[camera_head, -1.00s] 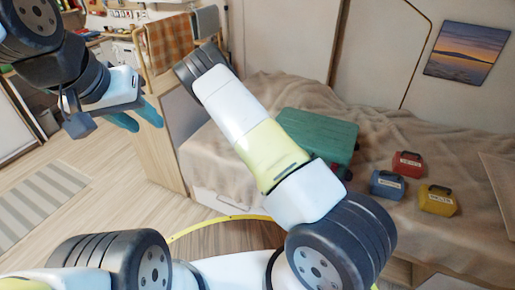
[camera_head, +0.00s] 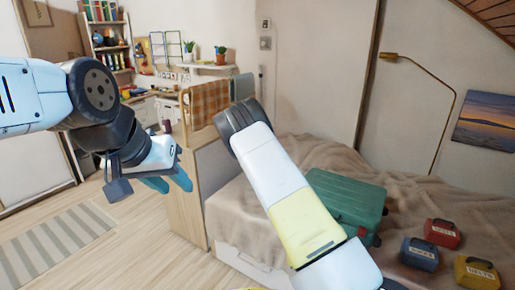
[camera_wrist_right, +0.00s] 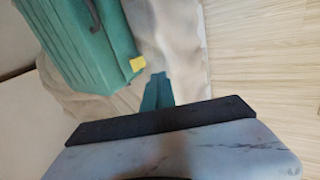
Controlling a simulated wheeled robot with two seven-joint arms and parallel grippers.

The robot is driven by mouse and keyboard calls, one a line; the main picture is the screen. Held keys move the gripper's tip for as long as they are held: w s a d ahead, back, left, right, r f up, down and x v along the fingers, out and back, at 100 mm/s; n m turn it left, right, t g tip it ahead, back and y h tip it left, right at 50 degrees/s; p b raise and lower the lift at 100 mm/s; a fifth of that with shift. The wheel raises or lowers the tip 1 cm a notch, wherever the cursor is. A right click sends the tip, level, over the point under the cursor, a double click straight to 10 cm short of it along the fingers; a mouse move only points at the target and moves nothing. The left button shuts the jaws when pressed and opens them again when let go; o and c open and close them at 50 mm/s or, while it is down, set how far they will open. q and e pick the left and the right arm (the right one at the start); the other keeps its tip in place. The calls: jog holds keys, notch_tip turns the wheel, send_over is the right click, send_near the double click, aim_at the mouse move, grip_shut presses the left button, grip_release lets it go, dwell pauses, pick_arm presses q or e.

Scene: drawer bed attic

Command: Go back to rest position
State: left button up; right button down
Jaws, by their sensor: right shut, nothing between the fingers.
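My left gripper (camera_head: 168,183) hangs in the air at the left of the head view, over the wooden floor in front of the wooden cabinet. Its two teal fingers are apart with nothing seen between them. My right arm rises through the middle of the head view, but its gripper does not show there. In the right wrist view my right gripper (camera_wrist_right: 158,90) is shut and empty. It points near the edge of the beige blanket, beside and apart from the green suitcase (camera_wrist_right: 88,42). The green suitcase also lies on the bed in the head view (camera_head: 345,203).
Red (camera_head: 441,233), blue (camera_head: 419,254) and yellow (camera_head: 477,272) small cases lie on the bed blanket (camera_head: 400,185) at right. The wooden cabinet (camera_head: 186,200) stands at the bed's end. A striped rug (camera_head: 60,250) lies on open floor at left.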

jog(key=s+r+m+y, duration=0.25)
jog(key=s+r, duration=0.25)
jog(key=r, duration=0.5)
jog(key=s+r+m+y, duration=0.1)
jog(key=s+r+m, duration=0.3)
jog(key=r, duration=0.6)
jog(key=s+r+m+y, duration=0.1)
jog(key=s+r, duration=0.5)
jog(key=r, duration=0.4)
jog(key=s+r, duration=0.4)
jog(key=s, duration=0.3)
jog(key=s+r+m, duration=0.1)
jog(key=s+r, duration=0.2)
jog(key=s, duration=0.4)
jog(key=s+r+m+t+y, duration=0.1)
jog(key=s+r, duration=0.3)
jog(key=s, duration=0.3)
jog(key=shift+a+r, duration=0.35)
jog(key=shift+s, duration=0.1)
